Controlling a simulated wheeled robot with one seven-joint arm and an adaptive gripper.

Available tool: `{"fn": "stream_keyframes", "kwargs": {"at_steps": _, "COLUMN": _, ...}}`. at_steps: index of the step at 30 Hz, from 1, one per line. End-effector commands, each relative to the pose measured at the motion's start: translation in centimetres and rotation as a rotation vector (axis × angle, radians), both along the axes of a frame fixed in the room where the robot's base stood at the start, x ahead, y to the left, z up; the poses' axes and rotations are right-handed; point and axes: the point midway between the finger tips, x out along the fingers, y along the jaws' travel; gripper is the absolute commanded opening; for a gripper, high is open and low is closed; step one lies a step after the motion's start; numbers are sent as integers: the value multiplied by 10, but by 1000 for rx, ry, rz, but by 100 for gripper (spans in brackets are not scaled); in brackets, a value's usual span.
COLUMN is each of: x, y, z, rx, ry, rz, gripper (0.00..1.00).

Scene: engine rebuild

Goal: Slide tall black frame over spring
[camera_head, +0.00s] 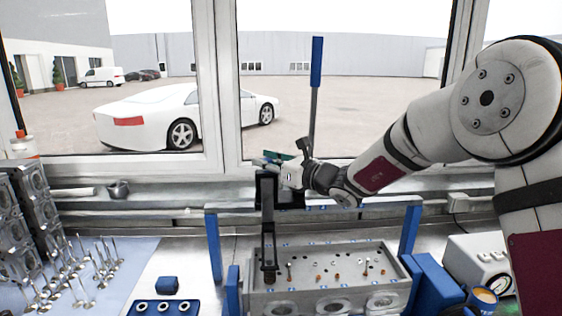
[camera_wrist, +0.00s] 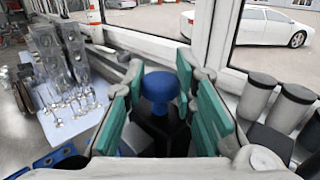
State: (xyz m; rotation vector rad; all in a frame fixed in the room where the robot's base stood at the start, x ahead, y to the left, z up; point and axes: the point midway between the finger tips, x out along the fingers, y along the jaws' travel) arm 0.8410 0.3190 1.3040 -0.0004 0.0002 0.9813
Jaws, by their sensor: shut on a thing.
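The tall black frame (camera_head: 268,222) hangs upright from my gripper (camera_head: 274,162) at the left end of the cylinder head (camera_head: 385,262). A grey lever with a blue handle (camera_head: 316,62) rises from it. In the wrist view, the green pads of my gripper (camera_wrist: 158,112) stand either side of the frame's black body (camera_wrist: 150,138), with the blue handle end (camera_wrist: 160,86) between them. My gripper is shut on the frame. The frame's lower end is at the head's top face; a dark spring-like piece (camera_head: 269,276) shows there. Whether the frame surrounds it or touches the head, I cannot tell.
A blue stand (camera_head: 214,245) with a crossbar surrounds the head. Several small valve stems and copper-coloured parts (camera_head: 337,275) stick up from the head. Loose valves (camera_head: 85,270) lie on a pale blue mat at left. A blue holder (camera_head: 165,307) with rings stands in front. The window is behind.

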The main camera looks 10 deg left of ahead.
Motion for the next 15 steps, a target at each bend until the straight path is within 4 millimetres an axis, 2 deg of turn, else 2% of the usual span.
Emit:
{"fn": "stream_keyframes", "kwargs": {"at_steps": 12, "x": -3, "y": 8, "z": 0, "rx": 1, "ry": 0, "rz": 8, "gripper": 0}}
{"fn": "stream_keyframes", "kwargs": {"at_steps": 13, "x": -3, "y": 8, "z": 0, "rx": 1, "ry": 0, "rz": 8, "gripper": 29}}
{"fn": "stream_keyframes", "kwargs": {"at_steps": 15, "x": -3, "y": 8, "z": 0, "rx": 1, "ry": 0, "rz": 8, "gripper": 45}}
